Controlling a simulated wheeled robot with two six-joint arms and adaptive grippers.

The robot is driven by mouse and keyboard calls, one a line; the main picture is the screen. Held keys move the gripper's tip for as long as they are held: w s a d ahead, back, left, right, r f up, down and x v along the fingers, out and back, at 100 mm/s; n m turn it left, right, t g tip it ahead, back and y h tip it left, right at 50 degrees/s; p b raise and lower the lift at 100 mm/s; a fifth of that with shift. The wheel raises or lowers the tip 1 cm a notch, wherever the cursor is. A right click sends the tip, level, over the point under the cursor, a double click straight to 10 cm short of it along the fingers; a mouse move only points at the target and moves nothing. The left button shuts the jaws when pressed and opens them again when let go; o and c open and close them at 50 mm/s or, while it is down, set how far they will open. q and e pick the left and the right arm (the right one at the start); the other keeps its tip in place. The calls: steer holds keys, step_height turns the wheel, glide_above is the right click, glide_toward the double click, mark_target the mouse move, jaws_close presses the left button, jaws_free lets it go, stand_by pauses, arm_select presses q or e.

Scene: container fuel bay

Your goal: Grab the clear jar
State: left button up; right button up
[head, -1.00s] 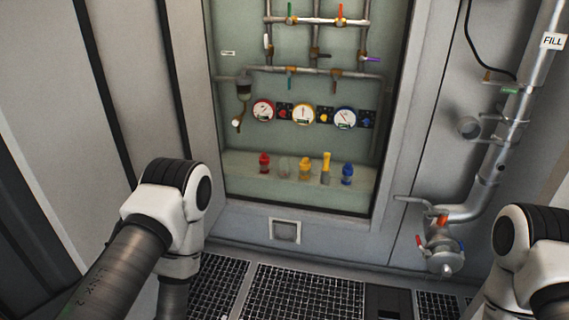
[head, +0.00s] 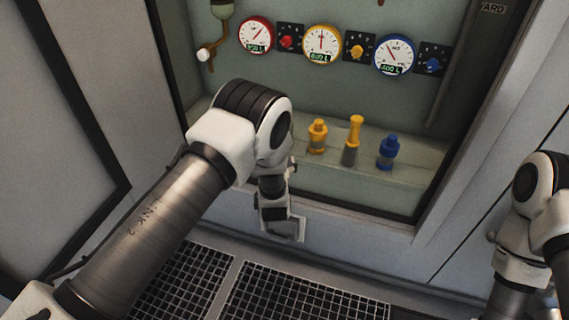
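The clear jar does not show in the head view now. My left arm covers the left part of the shelf, where the clear jar and a red-topped jar stood in the earlier frame. My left arm reaches in from the left, and its wrist end (head: 272,192) is in front of the cabinet's lower edge. The fingers cannot be made out there, nor whether they hold anything. My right arm (head: 525,225) is at the right edge, with its gripper out of view.
On the cabinet shelf (head: 425,191) stand a yellow-topped jar (head: 317,137), a taller yellow-topped container (head: 353,140) and a blue-topped jar (head: 388,152). Red (head: 256,36), yellow (head: 322,45) and blue (head: 395,54) gauges hang above. Floor grating (head: 300,297) lies below.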

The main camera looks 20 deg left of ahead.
arm_select(q)
steer(key=w+r+t+b, duration=0.1)
steer(key=w, duration=0.2)
steer(key=w+r+n+y+b, duration=0.1)
steer(key=w+b, duration=0.1)
steer(key=w, duration=0.2)
steer(key=w+r+t+b, duration=0.1)
steer(key=w, duration=0.3)
steer(key=shift+a+r+n+t+y+b, duration=0.25)
steer(key=shift+a+n+t+y+b, duration=0.05)
steer(key=shift+a+y+b, duration=0.1)
steer(key=shift+w+a+r, duration=0.1)
steer(key=shift+w, duration=0.3)
steer(key=shift+s, duration=0.1)
steer(key=c, duration=1.2)
arm_select(e)
step_height(320, 180, down, 7)
steer(key=shift+f, duration=0.15)
